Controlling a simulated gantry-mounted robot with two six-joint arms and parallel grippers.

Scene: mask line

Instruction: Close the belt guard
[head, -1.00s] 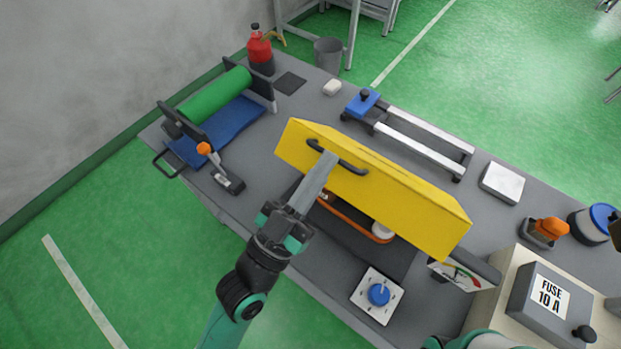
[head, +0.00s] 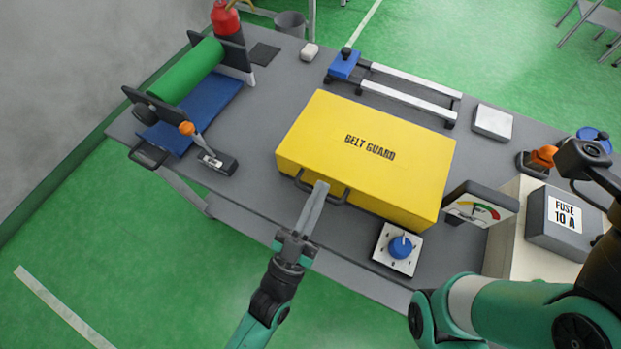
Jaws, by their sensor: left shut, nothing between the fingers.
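The yellow belt guard (head: 365,155) lies down flat over the middle of the workbench, its lettered top facing up. Its dark handle (head: 325,193) is on the front face. The orange-edged belt is hidden under it. My left gripper (head: 322,187) is shut with nothing in it, its fingertips at the handle; I cannot tell if they touch it. My right arm comes in from the lower right; its dark gripper end (head: 585,160) is by the fuse box, and its jaw state is unclear.
A blue knob on a white plate (head: 398,250) and a gauge (head: 480,208) stand right of the guard. The fuse box (head: 563,220) is at the right. A green roller (head: 187,72) and an orange-topped lever (head: 207,150) are at the left. A rail with a blue slider (head: 345,64) lies behind.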

